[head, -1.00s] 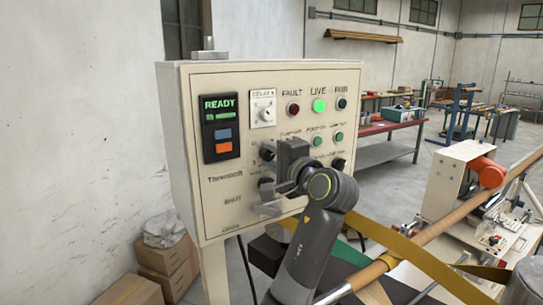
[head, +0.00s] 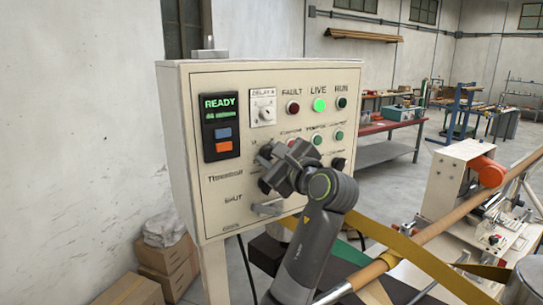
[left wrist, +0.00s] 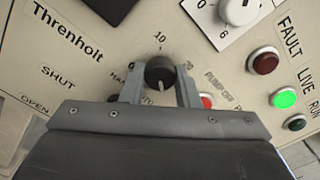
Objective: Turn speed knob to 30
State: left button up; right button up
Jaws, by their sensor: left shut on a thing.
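The control panel (head: 215,185) faces me in the head view. A black round knob (left wrist: 160,70) sits between the two fingers of my left gripper (left wrist: 160,84) in the left wrist view. The fingers are shut on its sides. A pale mark shows on the knob's lower face, and a printed 10 stands above it. Other scale marks are partly hidden by the fingers. In the head view my left gripper (head: 273,162) is tilted against the panel and hides most of the knob. My right gripper is not in view.
The panel carries a READY display (head: 219,125), a white delay dial (head: 264,107), and a red FAULT lamp (head: 293,108). The LIVE lamp (head: 319,105) glows green. A metal handle (head: 268,208) juts out below my gripper. Cardboard boxes (head: 165,262) stand lower left.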

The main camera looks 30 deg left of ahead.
pick_arm(q)
jog(key=shift+m, duration=0.6)
jog(key=o, duration=1)
jog(key=shift+c, duration=0.2)
jog(key=b+v, duration=1.4)
jog(key=v, duration=0.3)
jog(key=shift+d, duration=0.2)
